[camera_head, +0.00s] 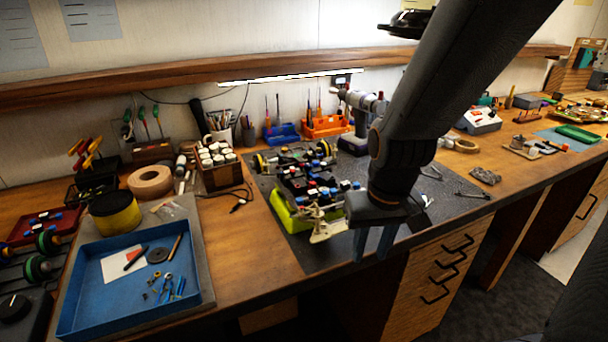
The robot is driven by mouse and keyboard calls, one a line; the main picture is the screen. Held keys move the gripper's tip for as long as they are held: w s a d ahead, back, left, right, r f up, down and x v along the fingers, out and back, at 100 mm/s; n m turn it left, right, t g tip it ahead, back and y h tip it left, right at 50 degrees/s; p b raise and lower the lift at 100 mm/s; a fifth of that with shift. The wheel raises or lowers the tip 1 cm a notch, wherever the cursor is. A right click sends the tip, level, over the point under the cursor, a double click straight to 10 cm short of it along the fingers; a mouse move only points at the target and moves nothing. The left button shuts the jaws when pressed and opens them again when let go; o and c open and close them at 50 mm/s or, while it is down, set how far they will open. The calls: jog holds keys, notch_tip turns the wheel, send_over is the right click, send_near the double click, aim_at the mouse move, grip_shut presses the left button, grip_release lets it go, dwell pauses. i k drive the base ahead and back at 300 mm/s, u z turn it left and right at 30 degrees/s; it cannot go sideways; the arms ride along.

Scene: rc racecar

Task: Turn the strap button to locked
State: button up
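The rc racecar (318,187) sits on a bright green stand (284,214) on the dark work mat, near the bench's front edge. It has a dark chassis with small blue, red and white parts. The strap button is too small to tell apart among these parts. My gripper (373,246) points down just right of the car and in front of the mat's edge. Its two blue-grey fingers are apart with nothing visible between them. My gripper's body and arm hide part of the mat behind them. I cannot tell its exact height above the bench.
A blue tray (88,325) with small tools lies at the left, with a yellow-black tin (115,212) behind it. A wooden box of white-capped jars (222,174) stands left of the mat. A drill (358,120) and orange bin (326,127) stand behind the car.

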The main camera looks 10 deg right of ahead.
aim_at(308, 166)
jog(key=u, duration=0.9)
jog(key=i, duration=0.7)
jog(key=u, duration=0.1)
